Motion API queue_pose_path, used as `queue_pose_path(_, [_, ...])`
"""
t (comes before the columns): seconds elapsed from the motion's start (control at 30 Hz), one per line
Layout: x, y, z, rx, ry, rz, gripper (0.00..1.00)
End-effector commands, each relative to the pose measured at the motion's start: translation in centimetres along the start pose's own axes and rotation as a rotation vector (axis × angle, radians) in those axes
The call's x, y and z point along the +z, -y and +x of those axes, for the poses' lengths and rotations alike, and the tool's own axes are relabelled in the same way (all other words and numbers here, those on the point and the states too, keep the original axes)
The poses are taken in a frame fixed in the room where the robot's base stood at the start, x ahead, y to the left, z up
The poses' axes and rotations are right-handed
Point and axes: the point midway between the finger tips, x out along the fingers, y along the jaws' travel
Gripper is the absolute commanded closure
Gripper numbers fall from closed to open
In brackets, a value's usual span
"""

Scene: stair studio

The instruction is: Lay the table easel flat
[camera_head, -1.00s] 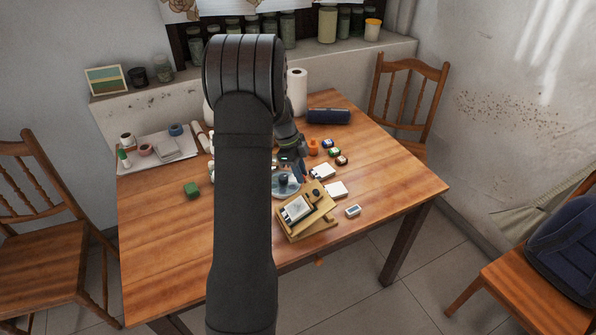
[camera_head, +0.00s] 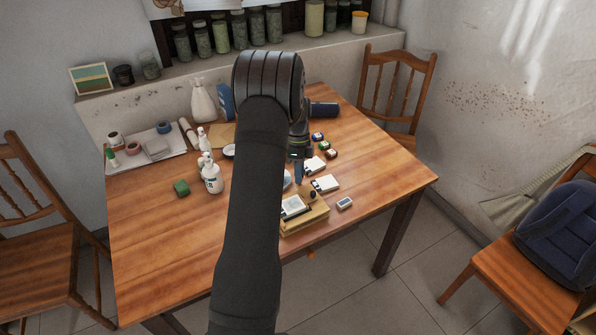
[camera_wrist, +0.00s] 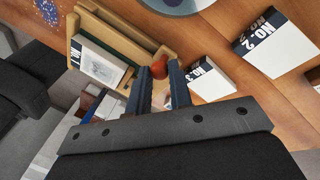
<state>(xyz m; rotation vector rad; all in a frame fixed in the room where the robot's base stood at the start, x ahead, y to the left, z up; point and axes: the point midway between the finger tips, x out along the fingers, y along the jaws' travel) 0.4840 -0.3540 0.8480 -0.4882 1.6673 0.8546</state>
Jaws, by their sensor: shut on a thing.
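The wooden table easel (camera_head: 308,222) stands near the table's front edge, partly hidden by my arm. The panel's exact tilt is hard to tell. My gripper (camera_wrist: 160,72) is shut on a small red knob (camera_wrist: 159,63), seen between its fingertips beside the easel's rail. In the head view my gripper (camera_head: 298,180) is at the easel's far side; the knob is hidden there.
White boxes (camera_head: 325,183) lie just right of the easel, with a small white device (camera_head: 344,203) nearer the edge. Small paint jars (camera_head: 324,145) sit behind. The table's left front is clear.

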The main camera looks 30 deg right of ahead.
Motion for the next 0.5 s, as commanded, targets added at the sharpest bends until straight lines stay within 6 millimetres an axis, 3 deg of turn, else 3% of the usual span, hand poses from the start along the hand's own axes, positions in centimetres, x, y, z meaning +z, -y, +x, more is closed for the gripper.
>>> queue_pose_path(0.5, [-0.45, 0.53, 0.38, -0.009, -0.005, 0.002, 1.00])
